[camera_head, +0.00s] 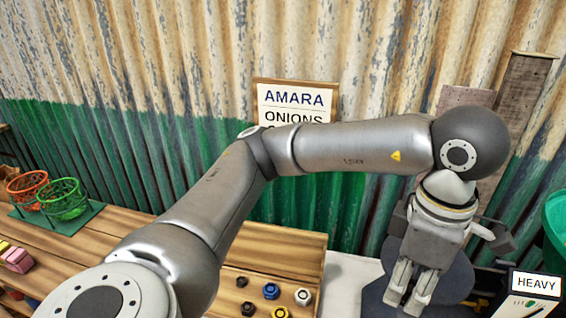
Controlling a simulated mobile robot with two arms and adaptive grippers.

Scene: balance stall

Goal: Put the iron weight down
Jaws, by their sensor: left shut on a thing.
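My left gripper (409,294) reaches in from the left and points down at the lower right. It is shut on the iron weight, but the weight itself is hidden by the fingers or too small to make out. The fingers are in front of a dark grey round surface (458,285). I cannot tell how high they are above it. My right gripper is not in view.
An open wooden tray (290,243) holds several small weights (271,291). A "HEAVY" sign (535,284) stands at the lower right, near a green container (556,235). Red and green baskets (63,199) and pink blocks (16,258) are at the left. A corrugated wall closes the back.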

